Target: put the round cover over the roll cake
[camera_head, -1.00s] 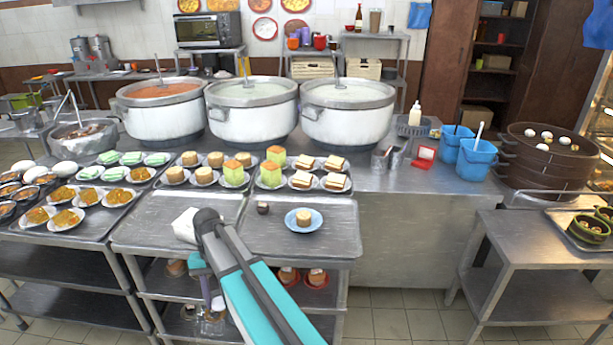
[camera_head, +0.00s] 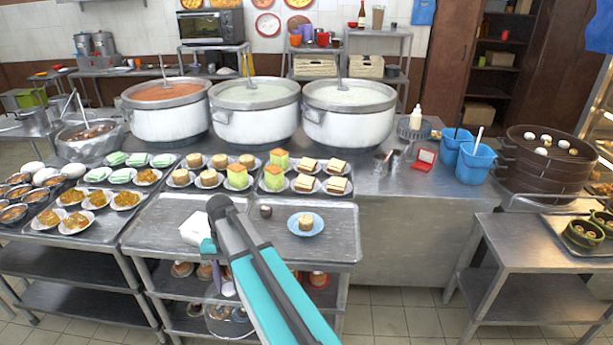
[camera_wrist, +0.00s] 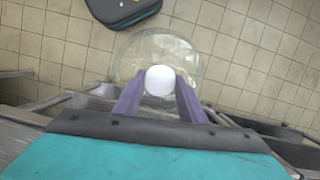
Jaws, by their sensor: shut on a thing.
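The roll cake (camera_head: 306,224) sits upright on a blue plate (camera_head: 291,226) on the right tray of the middle cart, uncovered. My gripper (camera_wrist: 160,84), with purple fingers, is shut on the white knob of the clear round cover (camera_wrist: 133,55). The cover also shows in the head view (camera_head: 228,322), hanging in front of the cart, below and left of the cake. It is see-through, so its rim is faint. In the head view my arm hides part of the gripper.
A small dark ball (camera_head: 265,211) lies left of the blue plate. A white block (camera_head: 194,230) sits on the left tray (camera_head: 163,217). Cake plates line the back of the cart, with large pots (camera_head: 255,112) behind. The right tray's front (camera_head: 325,251) is clear.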

